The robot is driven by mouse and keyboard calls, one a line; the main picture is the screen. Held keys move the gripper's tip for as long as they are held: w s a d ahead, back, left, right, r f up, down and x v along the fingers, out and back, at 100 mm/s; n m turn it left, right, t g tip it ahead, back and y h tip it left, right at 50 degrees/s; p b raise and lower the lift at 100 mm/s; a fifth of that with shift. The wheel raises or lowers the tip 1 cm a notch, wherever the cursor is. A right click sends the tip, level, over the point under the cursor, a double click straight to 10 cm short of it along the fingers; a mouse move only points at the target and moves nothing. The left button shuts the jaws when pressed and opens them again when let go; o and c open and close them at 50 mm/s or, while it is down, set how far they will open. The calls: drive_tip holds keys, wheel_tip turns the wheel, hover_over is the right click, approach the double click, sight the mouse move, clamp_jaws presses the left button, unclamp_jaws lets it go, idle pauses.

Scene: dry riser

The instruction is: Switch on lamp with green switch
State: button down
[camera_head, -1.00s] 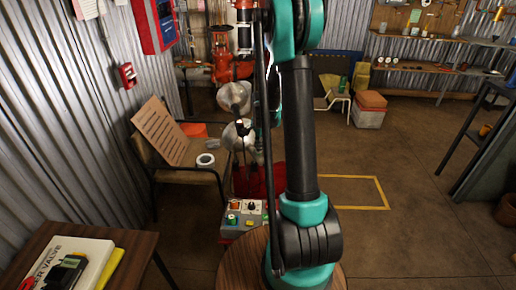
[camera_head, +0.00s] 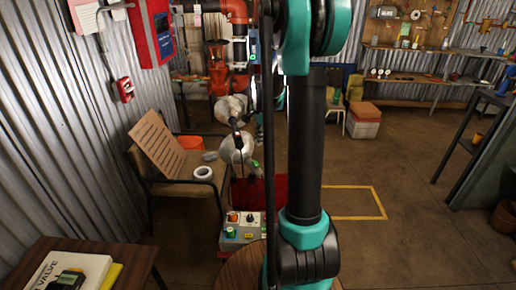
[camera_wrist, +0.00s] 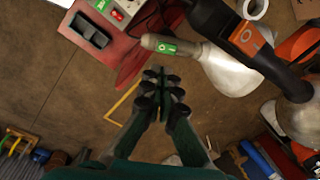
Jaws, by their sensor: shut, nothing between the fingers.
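A lamp with a pale grey shade (camera_wrist: 228,70) and a grey neck shows in the wrist view. Its green switch (camera_wrist: 166,47) sits on the neck. In the head view the shade (camera_head: 237,149) hangs above the red panel, with the green switch (camera_head: 256,164) at its lower right. A second lamp with a black neck carries an orange switch (camera_wrist: 245,38). My gripper (camera_wrist: 160,72) is shut and empty, its fingertips just below the green switch in the wrist picture, apparently apart from it. In the head view my arm hides most of the gripper.
A control box (camera_head: 242,237) with buttons stands below the lamps. A chair (camera_head: 192,185) holding a white tape roll (camera_head: 203,173) is at left. A table (camera_head: 118,256) with a book is at front left. Open floor with a yellow outline (camera_head: 375,200) lies at right.

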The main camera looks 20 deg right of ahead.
sight(255, 162)
drive_tip(key=shift+s+r, duration=0.1)
drive_tip(key=shift+r, duration=0.55)
drive_tip(key=shift+w+r+t, duration=0.25)
drive_tip(key=shift+w+t, duration=0.15)
drive_tip(key=shift+w, duration=0.25)
drive_tip(key=w+f, duration=0.1)
drive_tip(key=f, duration=0.8)
drive_tip(key=w+f, duration=0.1)
drive_tip(key=f, duration=0.3)
drive_tip(key=shift+w+a+f, duration=0.3)
drive_tip(key=shift+f, duration=0.1)
